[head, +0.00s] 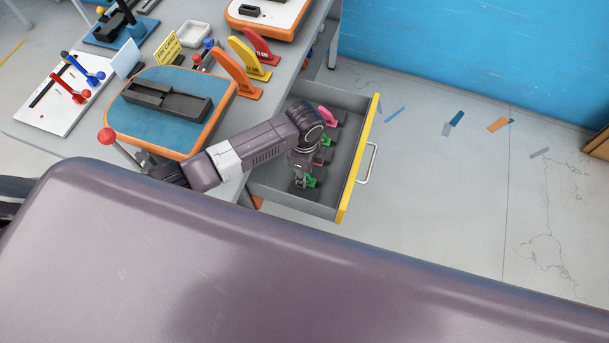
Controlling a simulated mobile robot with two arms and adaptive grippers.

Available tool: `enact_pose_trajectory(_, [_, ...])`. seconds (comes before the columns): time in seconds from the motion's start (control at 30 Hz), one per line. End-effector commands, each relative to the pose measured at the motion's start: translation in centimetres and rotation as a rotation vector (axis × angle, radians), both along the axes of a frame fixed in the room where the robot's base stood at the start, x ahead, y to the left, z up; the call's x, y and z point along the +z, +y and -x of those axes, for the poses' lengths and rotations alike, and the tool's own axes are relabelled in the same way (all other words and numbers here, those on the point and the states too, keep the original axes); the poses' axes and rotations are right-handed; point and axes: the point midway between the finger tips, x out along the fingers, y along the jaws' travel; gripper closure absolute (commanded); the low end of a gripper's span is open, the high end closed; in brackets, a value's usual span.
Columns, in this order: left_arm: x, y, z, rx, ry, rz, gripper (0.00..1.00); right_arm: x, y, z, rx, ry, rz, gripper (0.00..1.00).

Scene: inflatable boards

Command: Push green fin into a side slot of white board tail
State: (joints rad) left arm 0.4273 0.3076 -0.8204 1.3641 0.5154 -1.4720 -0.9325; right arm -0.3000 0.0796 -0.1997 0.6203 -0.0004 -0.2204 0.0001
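The left arm reaches over the open grey drawer, and its gripper (300,182) points down inside it. A green fin (313,182) lies right beside the fingers at the drawer's near end. Whether the fingers touch it or are open or shut is too small to tell. Another green piece (327,141) lies farther back, partly hidden by the wrist. The white board tail (285,14) with an orange rim is on the table at the top, cut off by the picture edge; a small dark block (249,10) is on it. The right gripper is not in view.
The drawer (347,172) has a yellow front edge and also holds a pink fin (327,116). Orange, yellow and red fins stand upright on the table by a blue board tail (129,122). A white panel (45,108) lies left. Floor right of the drawer is largely clear.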

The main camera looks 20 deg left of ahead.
Motion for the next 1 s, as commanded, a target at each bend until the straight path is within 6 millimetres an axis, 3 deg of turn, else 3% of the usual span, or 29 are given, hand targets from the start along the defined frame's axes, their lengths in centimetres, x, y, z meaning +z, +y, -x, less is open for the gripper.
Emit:
enact_pose_trajectory(0.23, [0.0,0.0,0.0,0.000,0.000,0.000,1.00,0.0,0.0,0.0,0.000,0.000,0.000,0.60])
enact_pose_trajectory(0.67, [0.5,0.0,-0.1,0.000,-0.002,0.001,1.00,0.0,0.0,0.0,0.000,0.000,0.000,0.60])
enact_pose_trajectory(0.87, [2.5,0.0,-0.2,-0.001,-0.005,0.001,1.00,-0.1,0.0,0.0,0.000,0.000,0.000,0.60])
enact_pose_trajectory(1.0, [5.7,0.0,-0.2,-0.002,-0.007,0.002,1.00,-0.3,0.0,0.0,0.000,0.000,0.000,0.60])
